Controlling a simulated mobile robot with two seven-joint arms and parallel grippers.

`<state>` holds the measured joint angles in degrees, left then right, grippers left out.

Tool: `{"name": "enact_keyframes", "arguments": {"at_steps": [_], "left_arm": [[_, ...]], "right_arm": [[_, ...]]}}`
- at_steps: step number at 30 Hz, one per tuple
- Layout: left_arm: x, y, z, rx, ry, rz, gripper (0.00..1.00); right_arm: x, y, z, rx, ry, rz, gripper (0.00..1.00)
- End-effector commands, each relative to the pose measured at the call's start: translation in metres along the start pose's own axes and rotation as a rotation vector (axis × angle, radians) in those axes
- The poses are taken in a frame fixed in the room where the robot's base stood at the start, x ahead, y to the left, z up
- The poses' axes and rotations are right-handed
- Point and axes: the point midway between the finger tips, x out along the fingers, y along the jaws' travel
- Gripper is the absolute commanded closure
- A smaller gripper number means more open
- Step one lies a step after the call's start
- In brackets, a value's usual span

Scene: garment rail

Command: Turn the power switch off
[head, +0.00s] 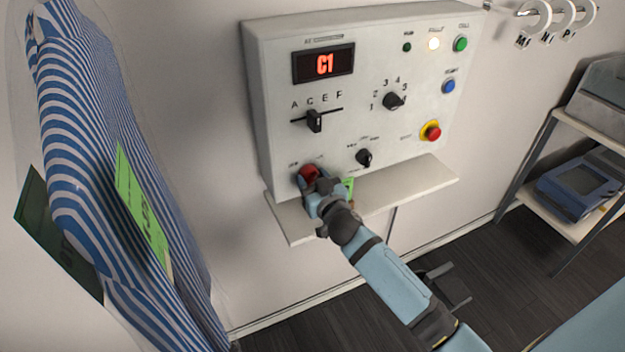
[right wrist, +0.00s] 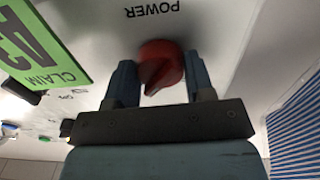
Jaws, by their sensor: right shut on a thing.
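The power switch is a red rotary knob (head: 308,174) at the lower left of the white control panel (head: 275,100). My right gripper (head: 311,181) reaches it from below and hides part of it in the head view. In the right wrist view the red knob (right wrist: 160,66) sits between the two fingers of the right gripper (right wrist: 160,85), under the upside-down word POWER. The gripper is shut on the knob, one finger on each side. The knob's raised ridge slants toward the lower left in that view. My left gripper is in neither view.
A small shelf (head: 420,182) juts out below the panel. A green claim tag (right wrist: 42,45) is close beside the gripper. The panel display (head: 324,64) is lit red and a white lamp (head: 433,43) glows. Striped garments (head: 100,150) hang at left; a rack (head: 535,160) stands right.

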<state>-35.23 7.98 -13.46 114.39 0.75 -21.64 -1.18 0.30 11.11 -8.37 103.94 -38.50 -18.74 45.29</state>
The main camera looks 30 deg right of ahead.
Motion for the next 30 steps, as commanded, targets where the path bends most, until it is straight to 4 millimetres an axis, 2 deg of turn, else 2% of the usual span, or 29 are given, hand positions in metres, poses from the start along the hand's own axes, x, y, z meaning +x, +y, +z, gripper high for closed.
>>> {"name": "enact_keyframes", "arguments": {"at_steps": [8,30], "left_arm": [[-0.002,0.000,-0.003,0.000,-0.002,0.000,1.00],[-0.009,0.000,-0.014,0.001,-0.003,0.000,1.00]], "right_arm": [[0.000,0.001,-0.001,-0.183,-0.001,0.001,0.75],[0.000,0.002,-0.001,-0.885,-0.001,0.000,0.75]]}}
